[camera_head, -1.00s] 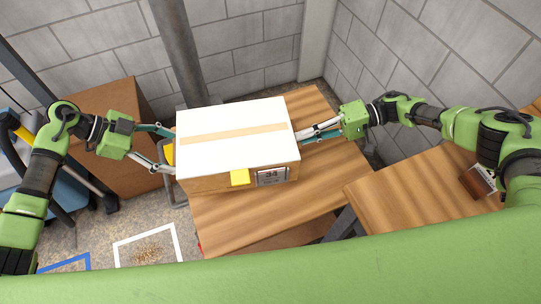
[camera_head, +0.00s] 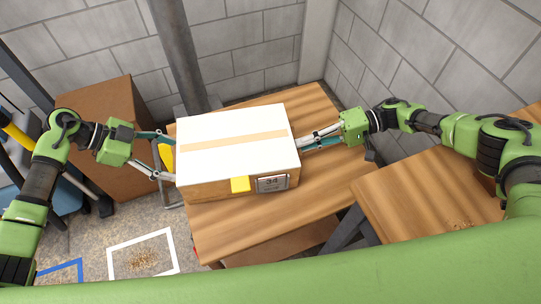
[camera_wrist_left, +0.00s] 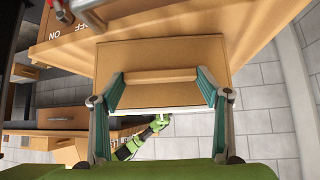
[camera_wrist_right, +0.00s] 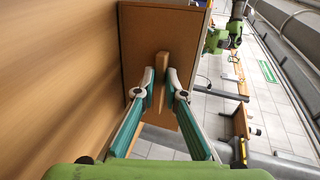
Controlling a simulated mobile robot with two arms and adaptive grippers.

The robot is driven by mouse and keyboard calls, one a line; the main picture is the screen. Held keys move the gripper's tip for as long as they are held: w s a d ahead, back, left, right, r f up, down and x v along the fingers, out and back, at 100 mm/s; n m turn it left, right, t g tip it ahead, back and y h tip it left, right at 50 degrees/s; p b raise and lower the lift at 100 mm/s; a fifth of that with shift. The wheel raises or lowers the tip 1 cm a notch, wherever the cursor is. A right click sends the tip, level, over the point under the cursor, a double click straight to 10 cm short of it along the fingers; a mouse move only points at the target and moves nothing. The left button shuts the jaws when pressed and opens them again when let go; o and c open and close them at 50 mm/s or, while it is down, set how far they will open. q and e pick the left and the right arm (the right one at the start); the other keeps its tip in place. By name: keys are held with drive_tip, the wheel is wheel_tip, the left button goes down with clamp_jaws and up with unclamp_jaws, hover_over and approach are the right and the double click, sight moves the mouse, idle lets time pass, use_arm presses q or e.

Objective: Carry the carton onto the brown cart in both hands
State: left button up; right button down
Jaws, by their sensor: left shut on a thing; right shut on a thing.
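The carton (camera_head: 235,149) has a white top with a tan strip, brown sides, a yellow tag and a label reading 34. It appears level over a wood-topped, shelved stand (camera_head: 335,180), which may be the brown cart; I cannot tell whether they touch. My left gripper (camera_head: 165,155) is shut on the carton's left side; in the left wrist view its fingers (camera_wrist_left: 163,90) flank a wooden strip. My right gripper (camera_head: 312,140) is shut on the right side; in the right wrist view its fingers (camera_wrist_right: 161,82) close on a strip there.
A second wooden table (camera_head: 425,195) stands at the right, close to the stand. A large brown box (camera_head: 105,125) stands at the left. A grey post (camera_head: 180,55) rises behind the carton, before block walls. A white floor square (camera_head: 143,258) lies at front left.

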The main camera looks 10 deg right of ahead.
use_arm(q)
drive_tip(key=o, duration=1.3)
drive_tip(key=shift+s+a+f, duration=0.1)
drive_tip(key=shift+s+f, duration=0.05)
drive_tip(key=shift+f, duration=0.1)
use_arm(e)
drive_tip(key=c, duration=2.3)
unclamp_jaws()
drive_tip(key=shift+s+a+f, duration=0.1)
drive_tip(key=shift+s+f, duration=0.05)
drive_tip(key=shift+f, duration=0.1)
use_arm(q)
drive_tip(key=shift+o, duration=0.9)
use_arm(e)
drive_tip(key=shift+o, duration=1.1)
drive_tip(key=shift+f, duration=0.1)
drive_tip(key=shift+s+f, duration=0.1)
drive_tip(key=shift+s, duration=0.05)
drive_tip(key=shift+a, duration=0.1)
drive_tip(key=shift+s, duration=0.1)
drive_tip(key=shift+d, duration=0.2)
drive_tip(key=v, duration=0.7)
drive_tip(key=shift+w+d+r, duration=0.15)
drive_tip(key=shift+w+r, duration=0.2)
use_arm(q)
drive_tip(key=v, duration=0.8)
use_arm(e)
drive_tip(key=shift+d+r, duration=0.25)
drive_tip(key=shift+d, duration=0.05)
drive_tip(key=shift+w, duration=0.1)
